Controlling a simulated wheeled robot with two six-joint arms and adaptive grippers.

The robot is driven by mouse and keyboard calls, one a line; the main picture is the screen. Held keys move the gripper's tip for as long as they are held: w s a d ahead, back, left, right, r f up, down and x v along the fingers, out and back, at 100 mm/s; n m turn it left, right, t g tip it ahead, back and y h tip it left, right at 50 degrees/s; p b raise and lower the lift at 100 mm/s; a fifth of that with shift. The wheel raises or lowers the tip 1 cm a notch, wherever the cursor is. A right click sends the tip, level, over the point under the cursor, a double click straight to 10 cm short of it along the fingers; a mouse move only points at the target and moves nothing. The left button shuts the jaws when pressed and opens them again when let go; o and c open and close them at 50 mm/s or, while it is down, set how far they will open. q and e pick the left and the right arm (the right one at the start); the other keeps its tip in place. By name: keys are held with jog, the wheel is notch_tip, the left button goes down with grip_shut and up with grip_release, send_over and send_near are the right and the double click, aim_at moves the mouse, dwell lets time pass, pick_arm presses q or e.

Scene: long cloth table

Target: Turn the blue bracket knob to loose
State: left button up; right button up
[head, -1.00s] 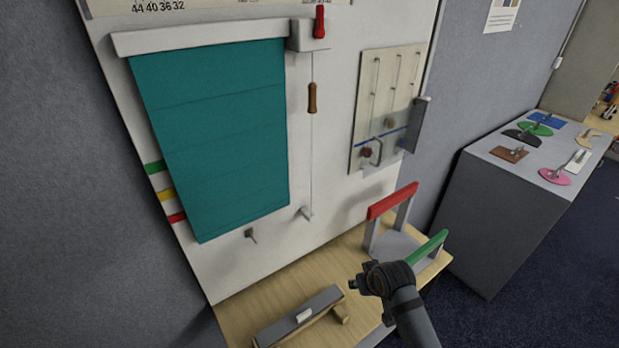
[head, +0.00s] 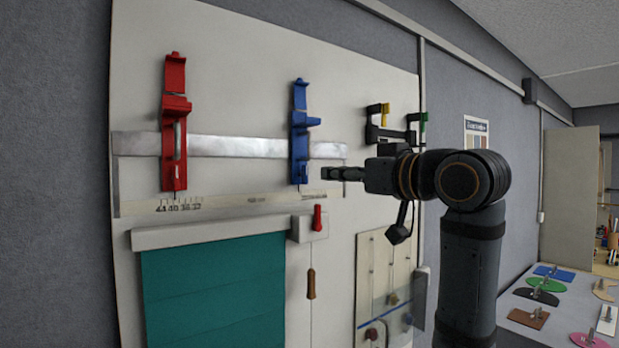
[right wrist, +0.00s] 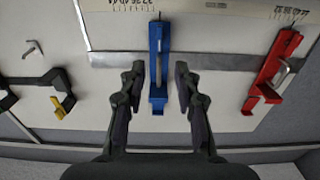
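The blue bracket (head: 300,130) is mounted upright on the white board, across a metal strip (head: 235,146). It has a grey lever-like piece along its front, and I cannot make out its knob clearly. My right gripper (head: 328,173) is just right of its lower part in the head view. In the right wrist view, the blue bracket (right wrist: 158,92) appears between the two spread fingers of the open right gripper (right wrist: 159,72). The fingers show no clear contact with it. My left gripper is not in view.
A red bracket (head: 174,125) is on the strip to the left. Black clamps with yellow (head: 385,108) and green (head: 420,117) parts are at the right. Below are a teal blind (head: 215,290), its red knob (head: 317,218) and a hanging brown handle (head: 311,284).

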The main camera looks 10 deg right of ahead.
aim_at(307, 173)
jog(key=p+x, duration=0.6)
jog(key=x, duration=0.4)
jog(key=shift+s+r, duration=0.1)
jog(key=shift+r, duration=0.05)
jog(key=shift+w+a, duration=0.1)
jog(key=shift+w, duration=0.4)
jog(key=shift+f, duration=0.2)
jog(key=shift+c, duration=0.4)
grip_shut()
